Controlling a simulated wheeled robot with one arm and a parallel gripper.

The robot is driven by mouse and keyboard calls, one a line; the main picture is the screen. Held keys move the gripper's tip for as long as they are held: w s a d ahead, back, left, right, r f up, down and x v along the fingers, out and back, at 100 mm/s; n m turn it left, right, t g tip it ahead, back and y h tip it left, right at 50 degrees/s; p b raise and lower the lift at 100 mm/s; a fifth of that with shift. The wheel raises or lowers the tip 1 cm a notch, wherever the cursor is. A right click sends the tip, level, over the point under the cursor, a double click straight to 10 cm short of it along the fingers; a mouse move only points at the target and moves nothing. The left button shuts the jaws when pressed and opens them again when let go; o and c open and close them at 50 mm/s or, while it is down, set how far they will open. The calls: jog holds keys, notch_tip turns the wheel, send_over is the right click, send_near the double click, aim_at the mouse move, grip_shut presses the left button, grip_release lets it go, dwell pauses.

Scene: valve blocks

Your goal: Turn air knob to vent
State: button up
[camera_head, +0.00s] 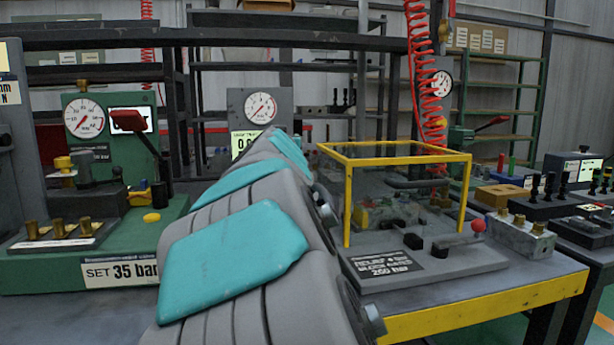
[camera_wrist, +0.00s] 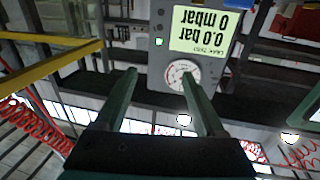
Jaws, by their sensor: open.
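A grey leak test panel (camera_head: 283,100) with a round white gauge (camera_head: 261,107) stands at the back, behind my arm. Its lower part is hidden by my arm. In the wrist view the panel appears upside down, with a lit display (camera_wrist: 203,30) reading 0.0 bar and 0 mbar and the gauge (camera_wrist: 181,74). I cannot make out the air knob or a vent mark in either view. My gripper (camera_wrist: 158,74) is open and empty, its two fingers spread below the panel in the wrist picture. In the head view my gripper is hidden behind my arm.
A yellow-framed clear guard (camera_head: 394,152) stands on the bench right of my arm. A green test stand (camera_head: 85,255) marked 35 bar is at left. A red coiled hose (camera_head: 424,90) hangs behind the guard. A valve block (camera_head: 520,235) sits at the bench's right.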

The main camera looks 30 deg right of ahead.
notch_tip(320, 180, down, 9)
jog(key=b, duration=0.7)
jog(key=p+x, duration=0.1)
jog(key=x, duration=0.4)
jog(key=shift+w+d+r, duration=0.1)
jog(key=shift+w+r, duration=0.05)
jog(key=shift+w, duration=0.1)
jog(key=shift+x, duration=0.9)
grip_shut()
